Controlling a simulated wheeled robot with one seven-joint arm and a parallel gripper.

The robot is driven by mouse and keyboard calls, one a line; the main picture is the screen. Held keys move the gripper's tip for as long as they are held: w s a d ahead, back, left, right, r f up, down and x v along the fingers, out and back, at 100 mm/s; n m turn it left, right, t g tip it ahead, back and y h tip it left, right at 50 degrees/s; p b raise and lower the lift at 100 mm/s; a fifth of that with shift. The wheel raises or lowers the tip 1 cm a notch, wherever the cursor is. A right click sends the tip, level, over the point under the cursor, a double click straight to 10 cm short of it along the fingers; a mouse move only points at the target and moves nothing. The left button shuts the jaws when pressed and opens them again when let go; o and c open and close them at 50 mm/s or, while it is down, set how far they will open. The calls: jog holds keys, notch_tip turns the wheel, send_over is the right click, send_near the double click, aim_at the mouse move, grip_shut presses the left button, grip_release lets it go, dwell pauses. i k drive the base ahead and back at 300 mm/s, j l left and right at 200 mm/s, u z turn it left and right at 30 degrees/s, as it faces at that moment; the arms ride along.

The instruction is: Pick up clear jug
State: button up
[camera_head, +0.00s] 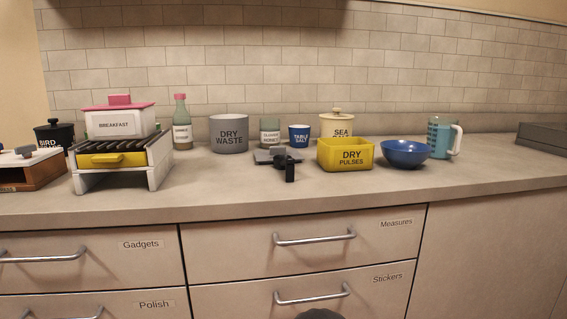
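A see-through jug (439,139) with a bluish tint, dark markings on its side and a white handle on its right stands upright towards the right of the counter. It is the only jug that I see, and its handle points right. A blue bowl (405,155) is just to its left and slightly nearer the front, overlapping its lower left edge slightly or nearly so. My gripper does not show in this view, and nothing is holding the jug. A dark rounded shape at the bottom edge may be part of me.
A yellow "Dry Pulses" bin (345,156) stands left of the bowl. A black object (286,168) lies near a grey flat item. A grey block (543,138) is at the far right. The counter (470,178) is clear in front of the jug.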

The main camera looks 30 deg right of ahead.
aim_at(442, 131)
jog(key=z, duration=1.7)
